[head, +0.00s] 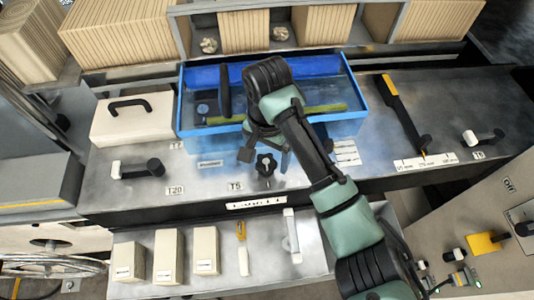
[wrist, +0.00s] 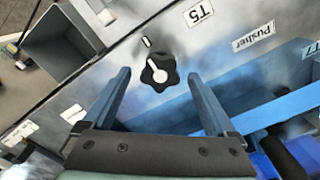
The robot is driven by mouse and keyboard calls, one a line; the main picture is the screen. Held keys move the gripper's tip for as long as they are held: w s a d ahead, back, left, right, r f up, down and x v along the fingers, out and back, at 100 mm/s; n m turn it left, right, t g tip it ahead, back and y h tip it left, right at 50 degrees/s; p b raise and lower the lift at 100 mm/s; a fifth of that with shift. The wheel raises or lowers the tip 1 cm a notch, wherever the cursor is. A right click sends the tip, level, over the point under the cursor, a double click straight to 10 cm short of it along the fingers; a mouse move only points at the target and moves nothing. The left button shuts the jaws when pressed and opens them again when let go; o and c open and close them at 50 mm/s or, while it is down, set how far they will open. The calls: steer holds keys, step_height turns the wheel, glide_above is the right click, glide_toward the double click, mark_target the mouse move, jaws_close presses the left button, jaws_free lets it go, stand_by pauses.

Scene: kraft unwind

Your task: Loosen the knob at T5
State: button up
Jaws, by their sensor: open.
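The knob at T5 (head: 266,165) is a black, lobed star knob on the grey metal bench top, just right of the T5 label (head: 235,186). In the wrist view the knob (wrist: 158,72) shows a white pointer mark, with the T5 label (wrist: 200,13) above it. My gripper (wrist: 160,85) is open and empty. Its two blue-grey fingers point toward the knob, one on each side of it in the picture, and the knob appears apart from them. In the head view my arm covers part of the bench behind the knob.
A blue open bin (head: 186,100) stands behind the knob. A black-handled lever (head: 140,169) is by the T20 label to the left, and a white case (head: 132,119) is behind it. A yellow-and-black tool (head: 402,112) lies on the right. Small boxes (head: 168,255) stand on the lower shelf.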

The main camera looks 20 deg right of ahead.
steer(key=shift+c, duration=0.2)
steer(key=c, duration=1.3)
steer(key=shift+c, duration=0.2)
